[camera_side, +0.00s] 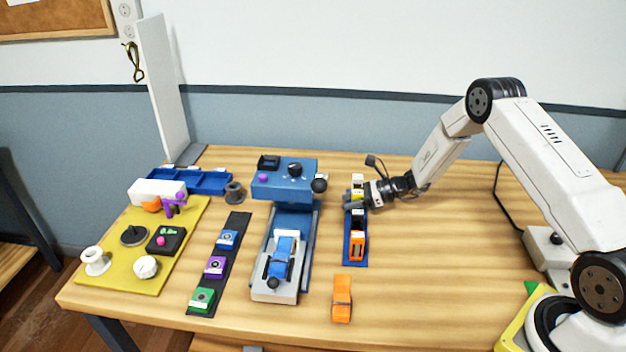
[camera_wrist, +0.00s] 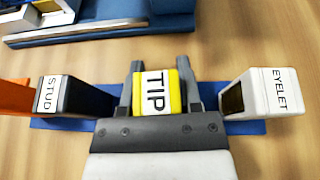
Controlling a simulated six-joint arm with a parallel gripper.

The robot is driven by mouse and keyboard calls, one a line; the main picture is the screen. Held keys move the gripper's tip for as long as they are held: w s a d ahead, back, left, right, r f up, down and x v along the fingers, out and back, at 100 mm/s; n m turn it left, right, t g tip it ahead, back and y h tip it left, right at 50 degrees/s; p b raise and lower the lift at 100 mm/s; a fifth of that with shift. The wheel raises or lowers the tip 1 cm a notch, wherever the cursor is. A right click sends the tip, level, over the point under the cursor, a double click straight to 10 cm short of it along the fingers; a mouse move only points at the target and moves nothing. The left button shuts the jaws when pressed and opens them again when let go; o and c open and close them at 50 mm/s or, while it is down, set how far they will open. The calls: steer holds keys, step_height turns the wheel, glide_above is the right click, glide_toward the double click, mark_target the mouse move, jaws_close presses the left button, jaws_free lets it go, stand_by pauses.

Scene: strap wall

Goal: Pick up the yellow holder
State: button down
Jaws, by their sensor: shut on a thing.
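The yellow holder (camera_wrist: 176,94) has a white label reading TIP. In the wrist view it sits between the two fingers of my gripper (camera_wrist: 159,84), which are shut on its sides. In the side view the yellow holder (camera_side: 357,194) shows only partly, at my gripper (camera_side: 355,202) over the blue rack (camera_side: 356,256). A black holder labelled STUD (camera_wrist: 55,95) stands to its left in the wrist view, and a white holder labelled EYELET (camera_wrist: 265,92) to its right. I cannot tell whether the yellow holder is seated in the rack or raised.
An orange holder (camera_side: 357,246) stands at the near end of the rack, and an orange clip-like piece (camera_side: 342,298) lies in front. A blue machine (camera_side: 285,180) stands left of the rack. The table right of the rack is mostly clear.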

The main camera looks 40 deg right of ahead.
steer(key=shift+r, duration=0.15)
steer(key=shift+r, duration=0.7)
steer(key=s+a+r, duration=0.1)
steer(key=s+r, duration=1)
steer(key=s, duration=0.3)
steer(key=shift+a+r, duration=0.15)
steer(key=shift+a, duration=0.2)
steer(key=shift+w, duration=0.1)
steer(key=w+a+r, duration=1.3)
steer(key=w+r, duration=0.2)
steer(key=shift+w+a+m+t+h, duration=0.3)
steer(key=shift+m+t, duration=0.1)
